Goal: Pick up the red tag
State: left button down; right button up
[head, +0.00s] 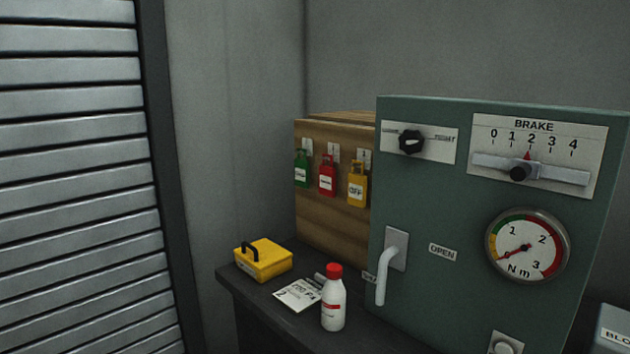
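The red tag (327,175) hangs in the middle of a row of three on the front of a wooden board (328,228). It has a white label and hangs below a small white hook plate. A green tag (302,168) hangs to its left and a yellow tag (357,184) marked OFF to its right. Neither of my grippers shows in the head view.
A dark bench (262,305) holds a yellow box (264,259) with a black handle, a paper card (297,294) and a white bottle (333,305) with a red cap. A green control cabinet (440,210) with a white lever handle (386,270) stands close on the right. A slatted shutter (75,170) is at left.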

aim_at(327, 175)
jog(key=i+j, duration=0.15)
jog(key=j, duration=0.3)
jog(key=i+j+z, duration=0.1)
jog(key=j, duration=0.4)
jog(key=i+j+z, duration=0.1)
jog(key=j, duration=0.35)
jog(key=i+j, duration=0.25)
jog(key=j, duration=0.25)
jog(key=i+j+z, duration=0.1)
jog(key=j, duration=0.4)
jog(key=i+j, duration=0.1)
jog(key=j, duration=0.4)
jog(key=z, duration=0.05)
